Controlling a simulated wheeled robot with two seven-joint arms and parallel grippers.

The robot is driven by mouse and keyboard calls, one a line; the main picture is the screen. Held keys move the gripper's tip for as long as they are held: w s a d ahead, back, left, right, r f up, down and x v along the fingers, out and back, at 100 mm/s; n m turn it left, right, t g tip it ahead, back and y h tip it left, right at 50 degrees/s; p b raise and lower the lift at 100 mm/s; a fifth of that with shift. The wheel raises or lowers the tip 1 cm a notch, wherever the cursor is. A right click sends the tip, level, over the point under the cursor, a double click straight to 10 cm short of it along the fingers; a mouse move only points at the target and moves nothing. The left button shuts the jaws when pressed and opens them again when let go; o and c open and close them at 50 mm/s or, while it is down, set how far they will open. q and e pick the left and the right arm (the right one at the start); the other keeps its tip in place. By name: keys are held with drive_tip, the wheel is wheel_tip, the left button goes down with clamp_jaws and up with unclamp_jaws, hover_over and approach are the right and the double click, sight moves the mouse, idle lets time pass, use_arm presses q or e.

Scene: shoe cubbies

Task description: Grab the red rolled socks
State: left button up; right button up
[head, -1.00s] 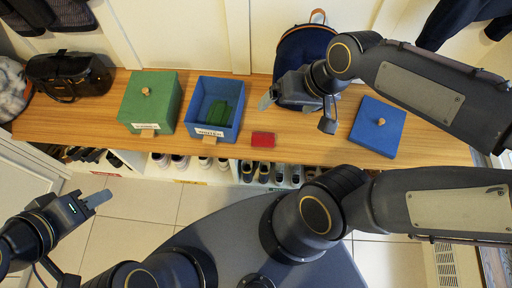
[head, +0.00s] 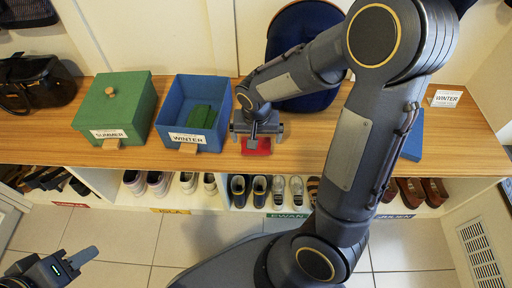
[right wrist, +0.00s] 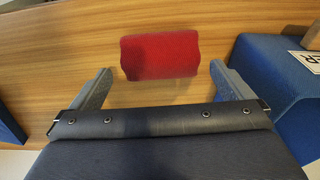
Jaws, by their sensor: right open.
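The red rolled socks (head: 257,147) lie on the wooden bench top, to the right of the blue WINTER box. In the right wrist view the red socks (right wrist: 160,55) lie just ahead of and between the fingers. My right gripper (head: 258,139) is directly over the socks in the head view and partly covers them. In the right wrist view the right gripper (right wrist: 164,90) is open and empty, with a finger to either side. My left gripper (head: 82,259) is at the lower left, away from the bench; its jaw opening is unclear.
The open blue WINTER box (head: 192,114) holds a green item (head: 202,116). A lidded green SUMMER box (head: 114,107) stands left of it. A blue lid (head: 413,136) lies at right, partly behind my arm. Shoes fill cubbies below the bench.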

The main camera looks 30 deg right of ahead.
drive_tip(key=f, duration=0.1)
drive_tip(key=f+b, duration=0.1)
drive_tip(key=f, duration=0.1)
drive_tip(key=f+b, duration=0.1)
drive_tip(key=shift+w+d+f, duration=0.15)
drive_tip(key=shift+w+f, duration=0.15)
drive_tip(key=shift+f, duration=0.05)
drive_tip(key=shift+r, duration=0.1)
drive_tip(key=c, duration=1)
drive_tip(key=shift+r, duration=0.15)
